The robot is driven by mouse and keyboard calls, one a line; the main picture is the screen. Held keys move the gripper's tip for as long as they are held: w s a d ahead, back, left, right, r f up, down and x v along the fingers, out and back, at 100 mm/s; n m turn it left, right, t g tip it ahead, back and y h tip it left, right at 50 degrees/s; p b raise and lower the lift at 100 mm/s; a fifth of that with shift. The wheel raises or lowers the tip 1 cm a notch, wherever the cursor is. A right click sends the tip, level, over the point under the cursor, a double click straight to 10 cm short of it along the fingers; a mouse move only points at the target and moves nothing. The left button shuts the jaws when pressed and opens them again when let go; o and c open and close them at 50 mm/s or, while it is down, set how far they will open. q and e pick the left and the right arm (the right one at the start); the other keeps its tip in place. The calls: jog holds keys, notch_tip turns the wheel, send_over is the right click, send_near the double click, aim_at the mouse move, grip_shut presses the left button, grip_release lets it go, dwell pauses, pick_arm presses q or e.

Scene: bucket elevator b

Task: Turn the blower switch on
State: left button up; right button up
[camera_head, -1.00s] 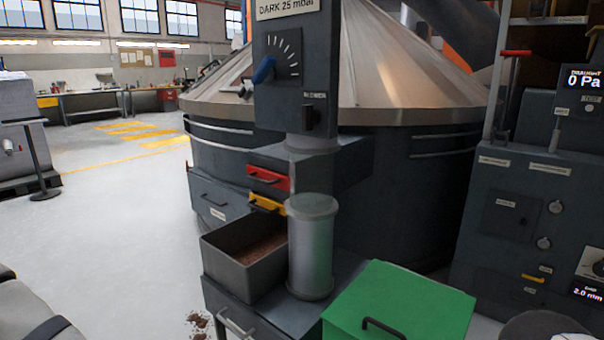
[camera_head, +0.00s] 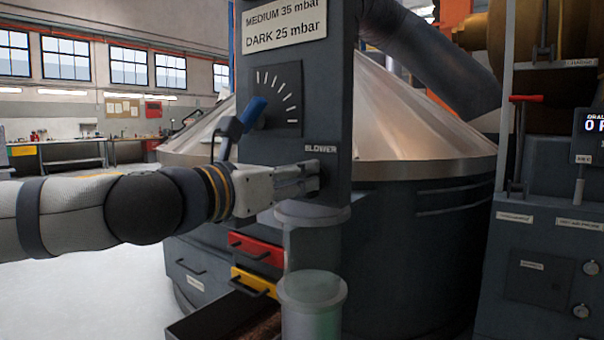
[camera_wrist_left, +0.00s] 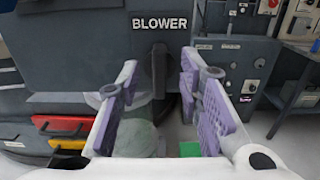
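The blower switch (camera_wrist_left: 159,62) is a small dark lever on the grey panel (camera_wrist_left: 95,40), below the white BLOWER label (camera_wrist_left: 160,23). The label also shows in the head view (camera_head: 320,148), where the fingers hide the switch. My left gripper (camera_head: 308,179) reaches in from the left, its fingertips close to the panel just under the label. In the left wrist view the left gripper (camera_wrist_left: 160,75) is open, with a purple-padded finger on each side of the switch. I cannot tell whether either finger touches it. My right gripper is not in view.
A dial with a blue lever (camera_head: 254,111) sits on the panel just above my left arm. Below are a grey cylinder (camera_head: 311,305), a red drawer (camera_head: 256,251) and a yellow drawer (camera_head: 254,282). A large metal cone (camera_head: 410,110) stands behind.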

aim_at(324, 179)
pick_arm(q)
jog(key=shift+x, duration=1.3)
grip_shut()
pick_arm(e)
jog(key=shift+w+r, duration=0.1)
pick_arm(q)
jog(key=m, duration=0.2)
jog(key=m+p, duration=0.1)
jog(key=m, duration=0.5)
jog(key=shift+s+d+f+p, duration=0.1)
jog(key=shift+s+d+p, duration=0.25)
jog(key=shift+d, duration=0.05)
jog(key=m, duration=0.2)
jog(key=m+p, duration=0.1)
jog(key=m, duration=0.2)
jog(key=shift+s+d+f, duration=0.1)
jog(key=shift+d+f, duration=0.05)
jog(key=shift+f, duration=0.05)
jog(key=m, duration=0.2)
jog(key=f+m, duration=0.1)
jog(key=m, duration=0.1)
jog(key=shift+m+p, duration=0.35)
jog(key=shift+m, duration=0.05)
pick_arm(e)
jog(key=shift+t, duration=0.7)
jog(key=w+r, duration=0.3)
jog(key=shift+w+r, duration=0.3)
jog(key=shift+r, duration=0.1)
